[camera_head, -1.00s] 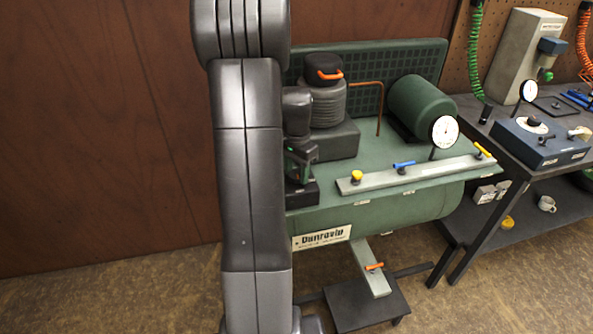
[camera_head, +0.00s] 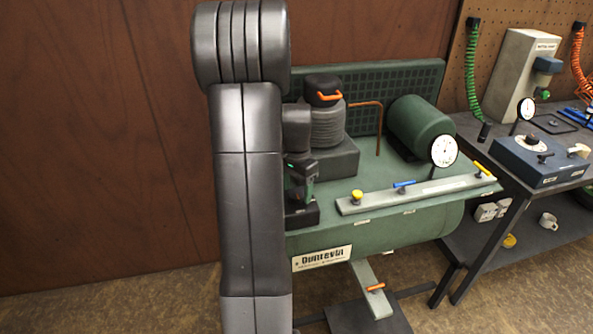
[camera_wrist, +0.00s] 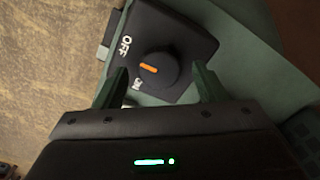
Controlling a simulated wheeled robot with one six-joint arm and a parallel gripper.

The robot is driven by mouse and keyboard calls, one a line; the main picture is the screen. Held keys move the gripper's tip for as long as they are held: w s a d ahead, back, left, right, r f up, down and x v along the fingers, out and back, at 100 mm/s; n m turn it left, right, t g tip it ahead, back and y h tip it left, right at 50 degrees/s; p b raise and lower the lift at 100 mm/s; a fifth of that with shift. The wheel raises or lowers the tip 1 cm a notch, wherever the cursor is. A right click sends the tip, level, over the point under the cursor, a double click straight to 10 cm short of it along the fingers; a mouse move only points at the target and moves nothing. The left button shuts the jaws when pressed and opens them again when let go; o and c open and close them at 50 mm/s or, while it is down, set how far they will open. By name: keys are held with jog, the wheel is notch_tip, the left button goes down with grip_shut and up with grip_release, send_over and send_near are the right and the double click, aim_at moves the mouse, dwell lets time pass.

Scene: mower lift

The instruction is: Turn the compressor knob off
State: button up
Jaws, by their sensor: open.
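The compressor knob (camera_wrist: 158,76) is a round black knob with an orange mark, on a black switch box (camera_wrist: 187,32) in the wrist view. White "OFF" and "ON" labels show on the box; the orange mark lies nearly crosswise in the picture, pointing at neither label squarely. My gripper (camera_wrist: 161,85) is open, with one green finger on each side of the knob; I cannot tell whether they touch it. In the head view the switch box (camera_head: 302,215) sits at the left end of the green compressor (camera_head: 385,226), and my gripper (camera_head: 300,185) is above it, partly hidden by my arm.
A rail (camera_head: 420,192) with yellow and blue valves and a dial gauge (camera_head: 444,151) stand right of the knob. A pump (camera_head: 325,125) rises behind. A workbench (camera_head: 497,175) with a blue box is at the right. A brown wall closes the left.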

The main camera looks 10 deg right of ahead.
aim_at(296, 193)
notch_tip(296, 193, up, 13)
dwell(0.3)
jog(key=shift+f, duration=0.1)
notch_tip(296, 193, down, 14)
jog(key=shift+r, duration=0.1)
dwell(0.6)
jog(key=shift+r, duration=0.1)
